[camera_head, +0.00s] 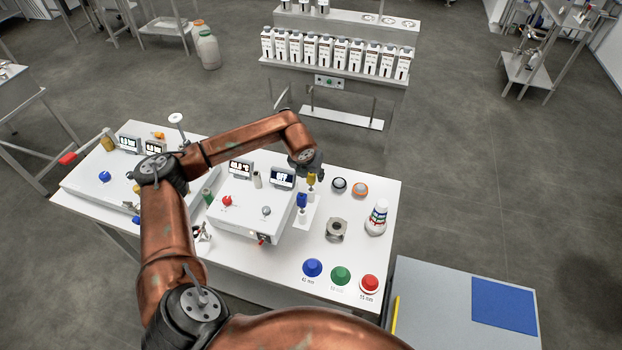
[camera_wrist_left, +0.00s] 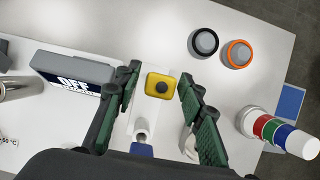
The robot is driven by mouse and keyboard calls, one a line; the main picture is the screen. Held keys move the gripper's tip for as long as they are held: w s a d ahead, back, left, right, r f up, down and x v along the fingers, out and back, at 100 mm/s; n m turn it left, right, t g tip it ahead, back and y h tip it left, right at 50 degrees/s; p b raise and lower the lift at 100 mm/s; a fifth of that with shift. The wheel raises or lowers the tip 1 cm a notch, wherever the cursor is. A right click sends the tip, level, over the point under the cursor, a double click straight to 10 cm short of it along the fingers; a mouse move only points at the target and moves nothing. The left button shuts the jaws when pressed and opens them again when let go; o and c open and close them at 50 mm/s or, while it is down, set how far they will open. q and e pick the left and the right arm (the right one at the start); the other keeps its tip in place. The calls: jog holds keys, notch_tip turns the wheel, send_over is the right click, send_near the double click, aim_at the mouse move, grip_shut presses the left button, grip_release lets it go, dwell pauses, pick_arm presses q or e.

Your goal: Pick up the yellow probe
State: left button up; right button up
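The yellow probe (camera_head: 311,179) stands upright at the right part of the white bench, behind a blue probe (camera_head: 301,201). In the left wrist view the yellow probe (camera_wrist_left: 162,86) shows from above as a yellow square top with a dark round centre. My left gripper (camera_head: 308,162) is right above it, pointing down. In the wrist view my left gripper (camera_wrist_left: 160,88) is open, with its green-padded fingers on either side of the yellow top and a gap on both sides. The probe's lower part is hidden. My right gripper is not in view.
A device with an "OFF" display (camera_wrist_left: 75,70) stands close to the left finger. Coloured cones line the front edge.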

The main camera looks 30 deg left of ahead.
pick_arm(q)
grip_shut()
jog(key=shift+r, duration=0.1)
